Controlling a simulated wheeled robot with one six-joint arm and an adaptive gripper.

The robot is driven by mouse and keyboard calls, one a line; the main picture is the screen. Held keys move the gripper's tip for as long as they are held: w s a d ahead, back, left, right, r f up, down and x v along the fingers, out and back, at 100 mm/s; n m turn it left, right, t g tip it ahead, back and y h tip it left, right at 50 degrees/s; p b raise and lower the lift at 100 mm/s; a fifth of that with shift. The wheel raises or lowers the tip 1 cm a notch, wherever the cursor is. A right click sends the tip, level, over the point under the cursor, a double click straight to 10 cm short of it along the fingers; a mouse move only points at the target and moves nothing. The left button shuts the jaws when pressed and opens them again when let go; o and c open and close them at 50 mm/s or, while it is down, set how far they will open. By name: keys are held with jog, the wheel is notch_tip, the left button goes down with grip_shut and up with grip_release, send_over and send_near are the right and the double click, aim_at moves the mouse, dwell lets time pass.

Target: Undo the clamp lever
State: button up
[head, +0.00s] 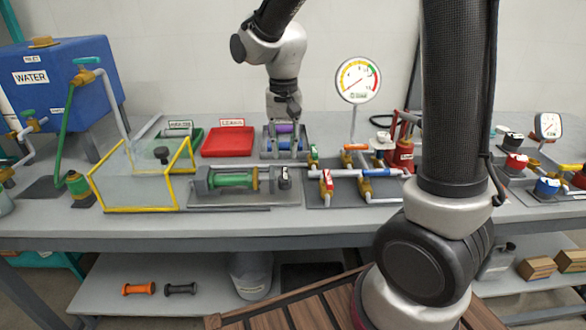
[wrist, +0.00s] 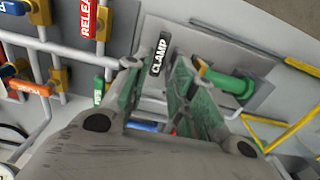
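The clamp lever carries a black tag lettered CLAMP (wrist: 160,53). In the head view the tag (head: 284,178) stands at the right end of a cradle holding a green cylinder (head: 233,178). The green cylinder also shows at the right in the wrist view (wrist: 232,83). My gripper (wrist: 158,68) is open, its two fingers apart with the tag seen between their tips. I see nothing held. I cannot tell whether a finger touches the lever.
A yellow-edged clear box (head: 140,190) stands left of the cradle. Pipes with a red RELEASE-type tag (head: 327,183) and valves stand close on the right. A red tray (head: 228,141) and a dial gauge (head: 358,80) are behind. My arm hides part of the bench at the right.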

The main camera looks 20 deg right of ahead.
aim_at(285, 174)
notch_tip(285, 174, down, 8)
jog(key=shift+r, duration=0.25)
jog(key=shift+c, duration=0.2)
grip_shut()
